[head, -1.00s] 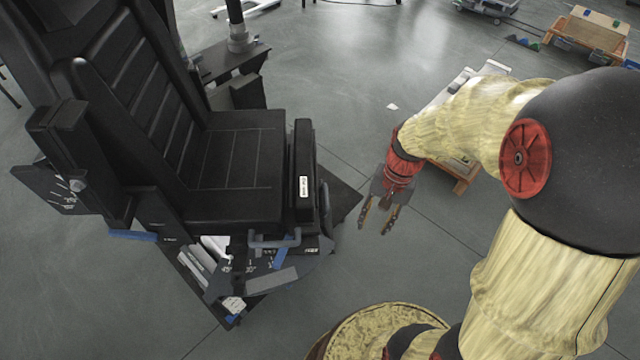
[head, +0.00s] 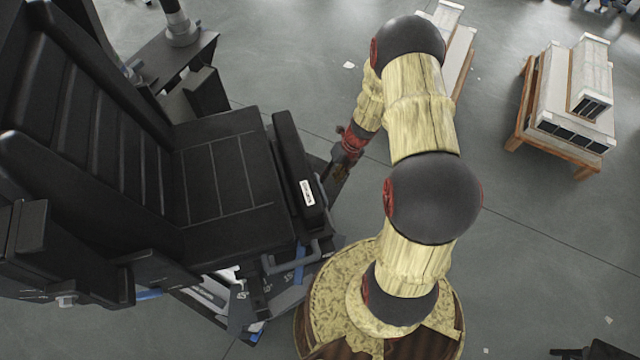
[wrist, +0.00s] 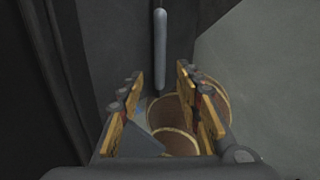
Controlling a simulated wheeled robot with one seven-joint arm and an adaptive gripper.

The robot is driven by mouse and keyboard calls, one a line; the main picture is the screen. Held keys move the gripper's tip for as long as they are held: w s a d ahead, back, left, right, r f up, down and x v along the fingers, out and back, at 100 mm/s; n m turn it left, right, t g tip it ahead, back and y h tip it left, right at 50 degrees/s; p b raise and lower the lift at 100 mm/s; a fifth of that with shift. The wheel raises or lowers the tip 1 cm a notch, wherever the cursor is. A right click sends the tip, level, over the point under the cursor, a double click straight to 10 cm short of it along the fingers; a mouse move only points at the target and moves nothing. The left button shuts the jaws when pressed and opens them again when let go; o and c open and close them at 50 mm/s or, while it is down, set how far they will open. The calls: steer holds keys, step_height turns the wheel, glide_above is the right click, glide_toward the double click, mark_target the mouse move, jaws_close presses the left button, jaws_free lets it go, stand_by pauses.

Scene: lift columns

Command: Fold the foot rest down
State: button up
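The chair's black seat (head: 220,180) has an upright black padded panel with a white label along its front edge, which looks like the foot rest (head: 290,155) folded up. A grey bent handle (head: 292,258) shows at the front corner below the seat. A grey rod-like bar (wrist: 160,48) stands ahead of the gap, against a dark surface. I cannot tell whether it touches anything.
A wooden pallet with pale boxed units (head: 570,105) stands at the right. The grey floor (head: 540,260) at the right is open. My own round base is close to the chair's front.

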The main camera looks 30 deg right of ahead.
mark_target(322, 189)
steer(key=shift+m, duration=0.3)
steer(key=b+x, duration=0.3)
steer(key=x, duration=0.5)
steer(key=shift+c, duration=0.9)
jaws_close()
